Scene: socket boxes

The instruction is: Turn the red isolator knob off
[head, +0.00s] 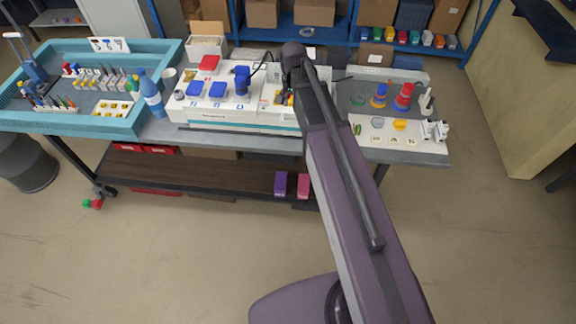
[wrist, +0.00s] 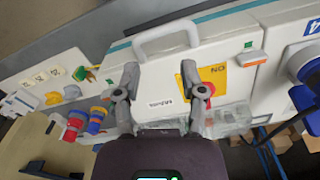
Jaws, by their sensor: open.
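The red isolator knob (wrist: 204,89) sits on a yellow plate (wrist: 188,70) marked ON, on the front of the white socket box (wrist: 226,60). The right finger covers part of the plate and knob in the wrist view. My gripper (wrist: 160,73) is open and empty, with its fingers apart over the box's white panel, left of the knob. A label reading MAINS (wrist: 160,103) lies between the fingers. In the head view the yellow plate (head: 282,98) shows only in part beside my arm, and the fingers are hard to make out.
A white handle (wrist: 166,38) stands out above the fingers. An orange switch (wrist: 250,58) and a blue socket (wrist: 305,65) are to the right. Red and blue plugs (head: 402,97) stand right.

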